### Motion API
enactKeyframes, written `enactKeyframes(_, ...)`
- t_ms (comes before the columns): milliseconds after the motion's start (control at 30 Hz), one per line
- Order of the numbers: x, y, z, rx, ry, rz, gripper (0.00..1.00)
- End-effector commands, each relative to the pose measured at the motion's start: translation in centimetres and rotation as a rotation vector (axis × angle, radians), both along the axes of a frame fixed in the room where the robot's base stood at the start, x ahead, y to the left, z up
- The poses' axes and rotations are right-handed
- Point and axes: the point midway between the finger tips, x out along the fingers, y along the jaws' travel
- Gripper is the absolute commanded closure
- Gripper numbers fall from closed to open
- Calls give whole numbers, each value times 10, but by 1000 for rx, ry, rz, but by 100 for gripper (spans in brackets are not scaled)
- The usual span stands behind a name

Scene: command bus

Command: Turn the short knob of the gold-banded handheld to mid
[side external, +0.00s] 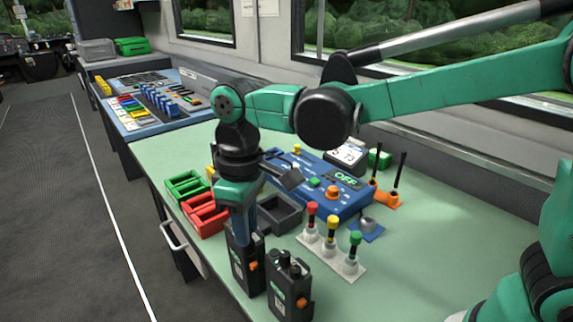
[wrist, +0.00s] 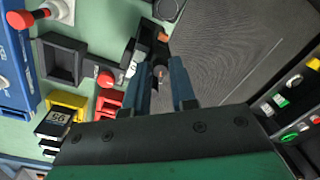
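Two black handhelds stand at the table's front edge in the side view: a left one (side external: 246,272) and a right one (side external: 288,290), each with an orange side button. I cannot make out a gold band on either. My gripper (side external: 243,240) points down over the top of the left handheld and hides its knobs. In the wrist view my gripper (wrist: 162,68) has its two blue fingers apart.
Behind the handhelds are a dark open tray (side external: 280,213), red (side external: 206,216) and green (side external: 187,188) bins, and a blue console (side external: 322,187) reading OFF. A white strip with red, yellow and green levers (side external: 330,253) stands to the right. The table's right side is clear.

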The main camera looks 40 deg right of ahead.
Motion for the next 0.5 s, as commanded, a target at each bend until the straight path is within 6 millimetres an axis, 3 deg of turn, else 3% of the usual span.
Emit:
enactKeyframes(67,0,0,0,0,0,0,100)
enactKeyframes(500,0,0,0,0,0,-46,100)
